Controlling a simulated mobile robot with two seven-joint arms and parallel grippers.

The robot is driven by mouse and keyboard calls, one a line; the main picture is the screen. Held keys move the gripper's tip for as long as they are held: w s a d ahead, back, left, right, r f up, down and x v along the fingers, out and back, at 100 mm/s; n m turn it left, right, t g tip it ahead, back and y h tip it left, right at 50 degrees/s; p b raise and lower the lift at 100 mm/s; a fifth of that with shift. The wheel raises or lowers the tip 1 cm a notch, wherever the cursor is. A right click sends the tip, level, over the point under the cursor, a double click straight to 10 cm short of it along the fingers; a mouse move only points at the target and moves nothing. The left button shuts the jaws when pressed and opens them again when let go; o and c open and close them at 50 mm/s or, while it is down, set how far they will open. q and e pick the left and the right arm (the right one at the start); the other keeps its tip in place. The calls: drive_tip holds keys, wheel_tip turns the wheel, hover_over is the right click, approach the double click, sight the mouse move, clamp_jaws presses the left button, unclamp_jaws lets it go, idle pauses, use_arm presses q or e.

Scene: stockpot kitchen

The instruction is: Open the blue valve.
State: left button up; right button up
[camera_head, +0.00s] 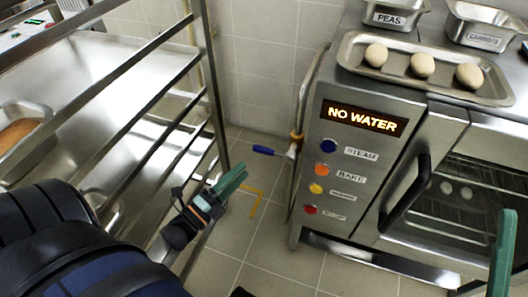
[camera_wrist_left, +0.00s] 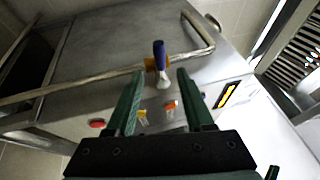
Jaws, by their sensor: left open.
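The blue valve handle (camera_head: 263,150) sticks out sideways from a pipe (camera_head: 298,130) on the left side of the steel oven. In the left wrist view the blue handle (camera_wrist_left: 159,50) stands upright in the picture, between the lines of the two fingers and beyond their tips. My left gripper (camera_head: 238,178) is below and left of the handle in the head view. It is open and empty, with its green fingers (camera_wrist_left: 159,76) apart. A green finger of my right gripper (camera_head: 502,250) shows at the right edge; the rest is out of frame.
The oven display (camera_head: 362,117) reads NO WATER, above coloured buttons. A tray (camera_head: 345,52) with three dough balls sits on the oven. A steel rack (camera_head: 212,90) stands left, close to my left arm.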

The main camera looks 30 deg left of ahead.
sight(264, 148)
use_arm(q)
drive_tip(key=b+x, duration=0.1)
drive_tip(key=x, duration=0.9)
drive_tip(key=shift+s, duration=0.1)
clamp_jaws()
idle(1.1)
